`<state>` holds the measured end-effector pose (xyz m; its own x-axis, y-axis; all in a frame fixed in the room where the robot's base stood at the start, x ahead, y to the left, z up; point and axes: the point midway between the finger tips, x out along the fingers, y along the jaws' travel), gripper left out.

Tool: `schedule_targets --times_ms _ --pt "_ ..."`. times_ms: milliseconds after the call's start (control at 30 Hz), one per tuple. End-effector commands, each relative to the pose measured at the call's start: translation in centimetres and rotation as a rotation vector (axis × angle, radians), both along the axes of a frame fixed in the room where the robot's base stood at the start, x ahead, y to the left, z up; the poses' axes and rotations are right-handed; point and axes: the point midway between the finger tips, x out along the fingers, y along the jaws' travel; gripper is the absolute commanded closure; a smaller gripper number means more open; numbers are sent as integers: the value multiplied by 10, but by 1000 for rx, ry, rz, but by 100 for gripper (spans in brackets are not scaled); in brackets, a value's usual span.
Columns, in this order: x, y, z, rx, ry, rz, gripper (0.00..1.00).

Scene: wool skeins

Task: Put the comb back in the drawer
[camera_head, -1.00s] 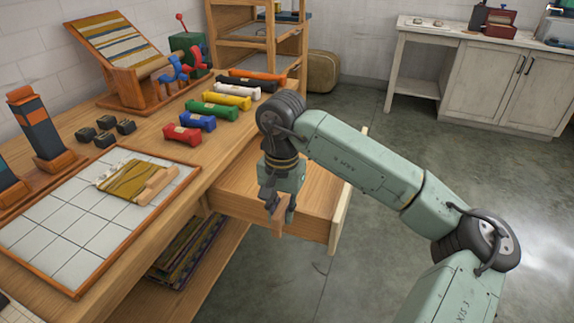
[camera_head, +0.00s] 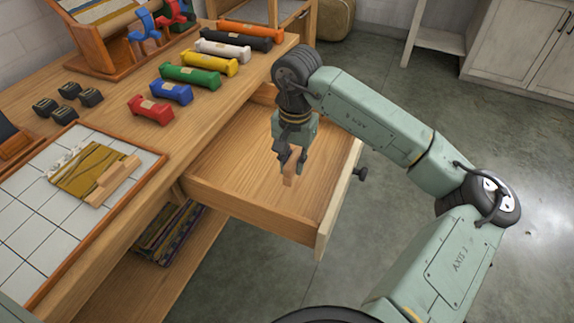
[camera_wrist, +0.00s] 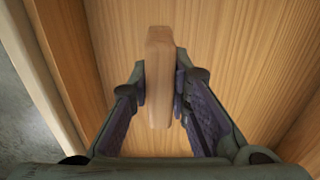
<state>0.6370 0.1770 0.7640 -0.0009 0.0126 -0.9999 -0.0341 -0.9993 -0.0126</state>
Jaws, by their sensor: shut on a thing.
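My gripper (camera_head: 291,158) is shut on a wooden comb (camera_head: 291,166) and holds it over the open drawer (camera_head: 222,170). In the wrist view the comb (camera_wrist: 159,75) sits between the two fingers, its long side pointing away from the wrist, with the bare wooden drawer floor (camera_wrist: 230,50) behind it. The drawer looks empty in the parts that show. The gap between comb and drawer floor is hard to judge. The comb's teeth cannot be made out.
The drawer front (camera_head: 338,205) with its dark knob (camera_head: 361,173) stands out from the workbench. Several wool skeins, such as the red one (camera_head: 151,110), line the bench top. A tiled tray (camera_head: 40,215) holds a woven piece with a wooden bar (camera_head: 113,181).

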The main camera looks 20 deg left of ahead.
Motion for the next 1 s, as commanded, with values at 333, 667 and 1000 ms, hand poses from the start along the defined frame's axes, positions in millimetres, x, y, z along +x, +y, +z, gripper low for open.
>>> schedule_targets --times_ms 333,667,1000 --pt "-1 0 -43 1 3 -1 100" --pt "0 0 -63 1 -2 0 100" --pt "0 0 -65 1 -1 0 78"
